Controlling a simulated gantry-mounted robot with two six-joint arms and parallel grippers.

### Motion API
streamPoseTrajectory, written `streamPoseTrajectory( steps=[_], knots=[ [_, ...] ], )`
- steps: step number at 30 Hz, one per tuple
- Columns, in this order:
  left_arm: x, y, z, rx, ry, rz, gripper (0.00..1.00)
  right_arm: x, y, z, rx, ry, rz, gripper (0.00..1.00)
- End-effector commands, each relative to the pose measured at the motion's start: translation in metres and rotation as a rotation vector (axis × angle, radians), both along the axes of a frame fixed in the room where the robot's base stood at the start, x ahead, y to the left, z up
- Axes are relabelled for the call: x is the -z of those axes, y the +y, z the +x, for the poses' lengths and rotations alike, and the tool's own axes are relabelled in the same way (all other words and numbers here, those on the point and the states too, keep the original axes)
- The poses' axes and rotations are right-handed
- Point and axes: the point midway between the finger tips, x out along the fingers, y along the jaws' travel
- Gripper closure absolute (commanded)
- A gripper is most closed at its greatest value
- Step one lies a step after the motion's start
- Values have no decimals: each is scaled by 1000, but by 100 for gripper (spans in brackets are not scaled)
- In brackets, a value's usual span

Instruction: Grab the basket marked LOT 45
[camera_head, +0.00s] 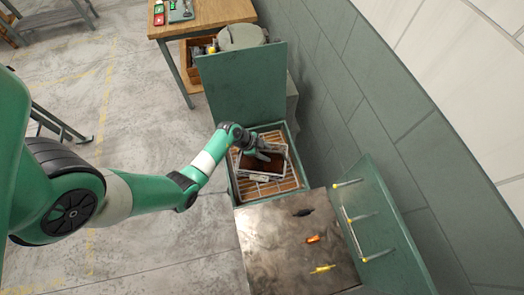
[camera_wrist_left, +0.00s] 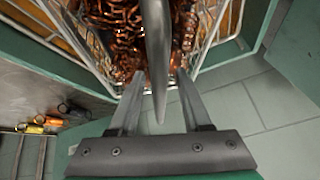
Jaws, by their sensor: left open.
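A wire basket (camera_head: 241,163) holding brown, coppery coiled springs sits in the open green box on a slatted bottom. A pale tag (camera_head: 263,178) shows on its near side, but its lettering is too small to read. My left gripper (camera_head: 262,156) is over the basket. In the left wrist view, the open fingers of my left gripper (camera_wrist_left: 160,76) are on either side of a grey metal bar, which looks like the basket's handle (camera_wrist_left: 157,45). I cannot tell whether they touch it. The basket's wire wall (camera_wrist_left: 85,44) and springs fill the top. My right gripper is not in view.
The green box's raised lid (camera_head: 242,82) stands behind the basket. A worn metal tabletop (camera_head: 285,255) with small coloured tools lies nearer, beside a green panel with yellow-tipped rods (camera_head: 378,215). A wooden bench (camera_head: 205,14) stands at the back. The wall is close on the right.

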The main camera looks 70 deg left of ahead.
Motion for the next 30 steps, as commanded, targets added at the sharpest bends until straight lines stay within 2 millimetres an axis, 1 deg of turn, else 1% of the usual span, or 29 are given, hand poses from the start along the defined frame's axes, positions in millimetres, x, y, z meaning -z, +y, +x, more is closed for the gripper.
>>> streamPoseTrajectory(
  steps=[2,3,10,30],
  knots=[
    [-1,0,0,0,0,0,52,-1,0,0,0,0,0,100],
    [-1,0,0,0,0,0,59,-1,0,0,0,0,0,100],
    [-1,0,0,0,0,0,100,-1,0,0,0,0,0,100],
    [-1,0,0,1,0,-1,100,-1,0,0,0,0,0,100]
  ],
)
